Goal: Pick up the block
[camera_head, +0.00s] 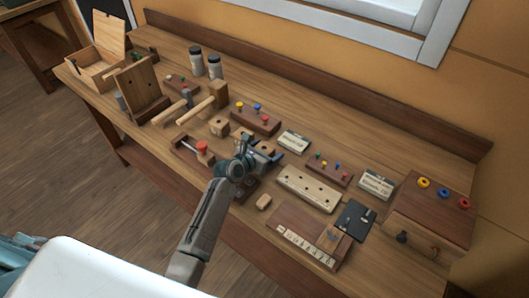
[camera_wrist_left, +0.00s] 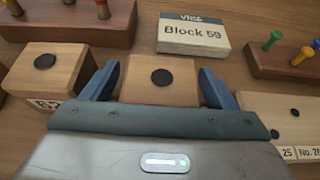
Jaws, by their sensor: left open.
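A light wooden block (camera_wrist_left: 160,84) with a black dot on its top sits between the two blue fingers of my left gripper (camera_wrist_left: 160,92) in the left wrist view. The fingers stand apart, one on each side of it; contact cannot be told. In the head view my left gripper (camera_head: 262,155) is low over the workbench and mostly hides this block. A similar block (camera_wrist_left: 48,72) with a partly covered number label is just left of the gripper. My right gripper is not in view.
A card reading "Block 59" (camera_wrist_left: 192,34) stands behind the block. A dark peg rack (camera_wrist_left: 70,20) is at back left, another (camera_wrist_left: 285,58) at right. A pale board with holes (camera_head: 309,188) lies right of the gripper. A mallet (camera_head: 203,108) and jars are farther left.

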